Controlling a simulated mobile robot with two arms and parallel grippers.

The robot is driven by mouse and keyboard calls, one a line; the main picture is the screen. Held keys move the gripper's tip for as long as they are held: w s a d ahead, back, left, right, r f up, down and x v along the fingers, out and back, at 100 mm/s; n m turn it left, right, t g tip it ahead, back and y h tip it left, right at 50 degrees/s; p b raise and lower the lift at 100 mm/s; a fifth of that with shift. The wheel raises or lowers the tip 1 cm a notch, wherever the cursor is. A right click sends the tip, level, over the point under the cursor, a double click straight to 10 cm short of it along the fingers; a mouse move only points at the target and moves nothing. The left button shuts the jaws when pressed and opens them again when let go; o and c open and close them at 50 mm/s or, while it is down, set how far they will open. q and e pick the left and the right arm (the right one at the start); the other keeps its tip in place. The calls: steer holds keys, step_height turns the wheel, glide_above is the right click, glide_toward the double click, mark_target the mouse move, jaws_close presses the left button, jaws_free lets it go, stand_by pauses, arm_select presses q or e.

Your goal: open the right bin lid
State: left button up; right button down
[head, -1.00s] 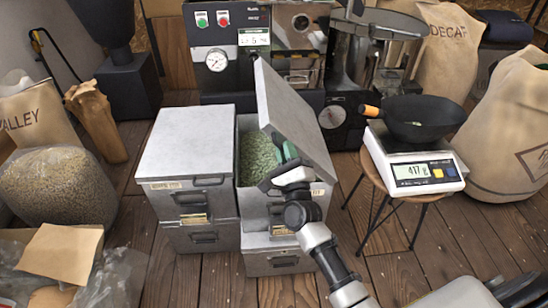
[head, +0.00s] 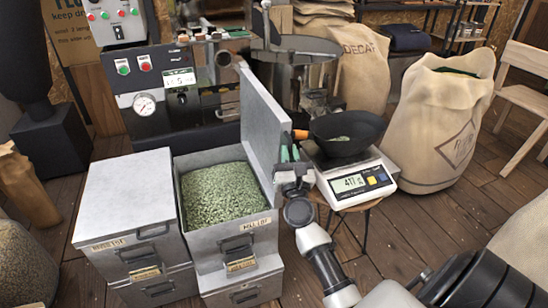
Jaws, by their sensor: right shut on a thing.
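The right bin (head: 248,240) is a grey metal bin full of pale green beans (head: 222,193). Its lid (head: 263,115) is swung up and stands nearly upright along the bin's right side. My right gripper (head: 288,153) is at the lid's outer face, low near its front edge, and is shut on the lid. The exact grip is partly hidden by the gripper itself. The left bin (head: 130,215) has its flat lid closed. My left gripper is out of view.
Right beside the lid and gripper stands a scale (head: 357,181) on a stool, with a black pan (head: 345,133) on it. A roasting machine (head: 160,90) is behind the bins. A large sack (head: 445,125) stands at right.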

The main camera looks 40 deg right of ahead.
steer(key=shift+s+d+f+m, duration=0.1)
steer(key=shift+s+d+m, duration=0.15)
steer(key=shift+d+m, duration=0.35)
steer(key=shift+d, duration=0.1)
steer(key=c, duration=1.2)
jaws_free()
